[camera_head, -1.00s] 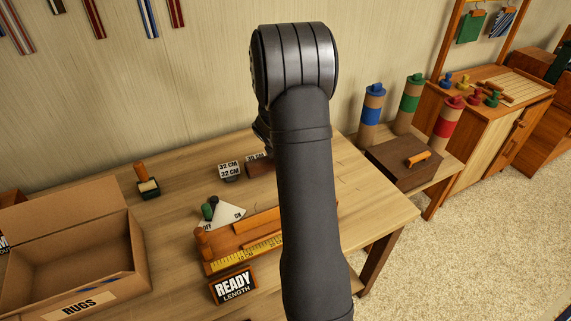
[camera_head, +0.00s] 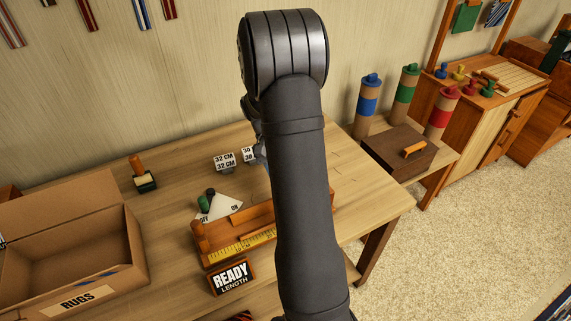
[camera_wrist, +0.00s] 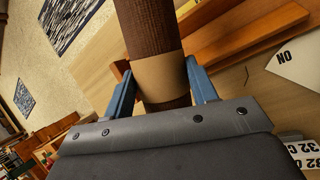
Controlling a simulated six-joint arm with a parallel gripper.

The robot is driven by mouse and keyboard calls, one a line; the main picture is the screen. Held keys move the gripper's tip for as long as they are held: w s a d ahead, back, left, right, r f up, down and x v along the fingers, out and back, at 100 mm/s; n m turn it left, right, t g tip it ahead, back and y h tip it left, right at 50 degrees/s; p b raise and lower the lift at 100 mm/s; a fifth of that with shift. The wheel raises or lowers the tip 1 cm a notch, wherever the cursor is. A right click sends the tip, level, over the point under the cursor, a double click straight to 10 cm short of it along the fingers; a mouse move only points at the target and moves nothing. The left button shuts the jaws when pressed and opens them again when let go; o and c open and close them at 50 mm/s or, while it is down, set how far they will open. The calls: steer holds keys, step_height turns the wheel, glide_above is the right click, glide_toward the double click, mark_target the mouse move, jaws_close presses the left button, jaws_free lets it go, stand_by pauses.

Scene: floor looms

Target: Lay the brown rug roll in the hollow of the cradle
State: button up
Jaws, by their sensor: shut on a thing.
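The brown rug roll (camera_wrist: 152,30) with a tan band shows in the wrist view, where my gripper (camera_wrist: 160,80) is shut on it at the band, one blue finger on each side. The wooden cradle (camera_head: 258,215), with a yellow measuring strip along its front, lies on the table in the head view. It also shows in the wrist view (camera_wrist: 245,38), beyond and to the right of the roll. In the head view my arm hides the roll, most of my gripper and the cradle's right part. I cannot tell the roll's height above the table.
A green-knobbed OFF/ON dial (camera_head: 207,203) and a READY LENGTH sign (camera_head: 231,278) flank the cradle. Number blocks (camera_head: 225,161) stand behind. An open RUGS box (camera_head: 75,255) is at left. A side table with a brown lidded box (camera_head: 398,152) is at right.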

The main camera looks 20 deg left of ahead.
steer(key=m+g, duration=0.1)
steer(key=m, duration=0.1)
steer(key=s+m+y, duration=0.1)
steer(key=m, duration=0.1)
steer(key=s+m+g+y, duration=0.1)
steer(key=m, duration=0.2)
steer(key=shift+a+g, duration=0.1)
steer(key=shift+g, duration=0.2)
steer(key=m, duration=0.1)
steer(key=m+y, duration=0.2)
steer(key=m, duration=0.1)
steer(key=shift+s+a+r+g, duration=0.15)
steer(key=shift+s+a+g, duration=0.15)
steer(key=shift+s, duration=0.1)
steer(key=shift+s+a+f+m+y, duration=0.15)
steer(key=shift+f+m+y, duration=0.35)
steer(key=shift+f, duration=0.95)
steer(key=shift+s+f+m+y, duration=0.15)
steer(key=shift+f+m, duration=0.55)
steer(key=shift+f, duration=0.7)
steer(key=shift+s+a+f+m+y, duration=0.1)
steer(key=shift+f+m+y, duration=0.4)
steer(key=shift+f, duration=0.95)
steer(key=o, duration=1.3)
steer(key=v, duration=1.7)
steer(key=shift+a+r, duration=0.15)
steer(key=shift+r, duration=0.15)
